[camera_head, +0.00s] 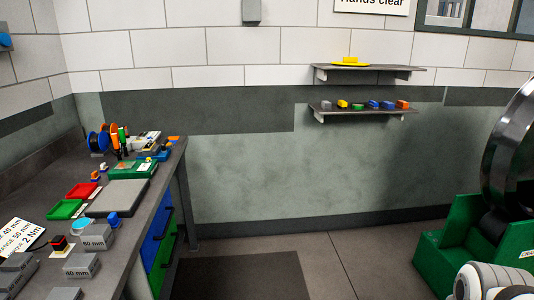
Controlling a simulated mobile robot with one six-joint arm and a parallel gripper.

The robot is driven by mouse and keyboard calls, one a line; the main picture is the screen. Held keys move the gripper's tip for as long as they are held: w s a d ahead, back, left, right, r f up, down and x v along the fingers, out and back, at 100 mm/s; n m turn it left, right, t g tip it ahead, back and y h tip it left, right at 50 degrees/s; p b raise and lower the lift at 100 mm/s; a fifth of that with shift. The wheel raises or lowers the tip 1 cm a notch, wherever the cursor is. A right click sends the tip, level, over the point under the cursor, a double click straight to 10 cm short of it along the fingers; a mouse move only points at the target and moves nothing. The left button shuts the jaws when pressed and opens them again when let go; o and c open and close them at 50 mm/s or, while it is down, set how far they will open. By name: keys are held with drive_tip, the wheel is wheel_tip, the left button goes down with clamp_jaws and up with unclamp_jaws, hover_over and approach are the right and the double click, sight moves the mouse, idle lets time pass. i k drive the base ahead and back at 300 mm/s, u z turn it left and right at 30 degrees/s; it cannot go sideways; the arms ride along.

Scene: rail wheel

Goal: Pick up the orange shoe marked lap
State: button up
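A small orange block (402,104) sits at the right end of a row of small coloured blocks on the lower wall shelf. It may be the orange shoe, but any mark on it is too small to read. Other orange pieces lie on the workbench, among them a flat one (173,138) at the far end and a small one (95,175) near the red tray. I cannot read "lap" on any of them. My gripper is not in view; only a pale rounded part, probably of my arm, shows at the bottom right.
The lower shelf (350,112) holds several blocks; the upper shelf (390,69) holds a yellow item. The workbench (150,205) at left carries trays and grey blocks. A green cradle (445,245) with a large dark wheel (505,150) stands at right. The middle floor (330,260) is clear.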

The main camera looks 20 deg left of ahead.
sight(96, 178)
drive_tip(key=u, duration=0.2)
drive_tip(key=i, duration=1.7)
drive_tip(key=u, duration=0.5)
drive_tip(key=i, duration=1.55)
drive_tip(key=u, duration=1.3)
drive_tip(key=i, duration=1.1)
drive_tip(key=u, duration=1.2)
drive_tip(key=i, duration=0.5)
drive_tip(key=u, duration=0.05)
drive_tip(key=k, duration=0.85)
drive_tip(key=u, duration=0.15)
drive_tip(key=i, duration=0.95)
drive_tip(key=z, duration=0.05)
